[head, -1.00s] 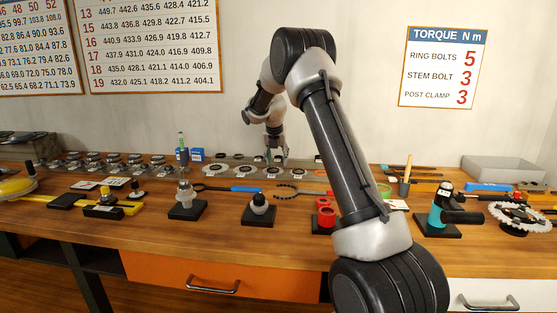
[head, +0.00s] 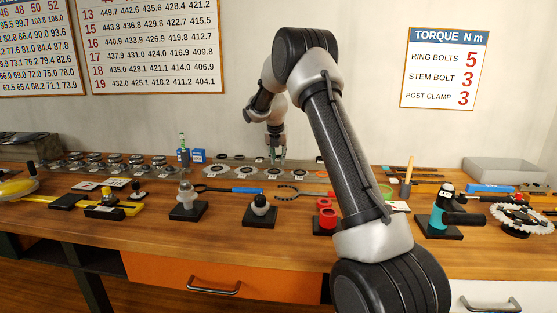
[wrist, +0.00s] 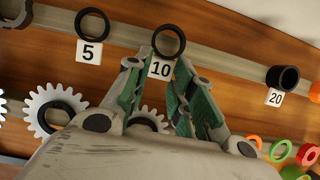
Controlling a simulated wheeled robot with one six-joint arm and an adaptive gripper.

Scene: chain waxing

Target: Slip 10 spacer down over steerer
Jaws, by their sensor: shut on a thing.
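The 10 spacer (wrist: 168,40) is a thin black ring by the card marked 10 (wrist: 160,69) in the wrist view. My gripper (wrist: 161,62) has its green-padded fingers on either side of that card and is shut on the 10 spacer at the fingertips. In the head view my gripper (head: 277,158) is low over the back of the bench, and the spacer is too small to make out. A silver upright piece on a black base (head: 187,200) stands front left of it and looks like the steerer, but I cannot be sure.
The 5 spacer (wrist: 92,24) and 20 spacer (wrist: 288,78) lie either side. White toothed rings (wrist: 54,108) are close below.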

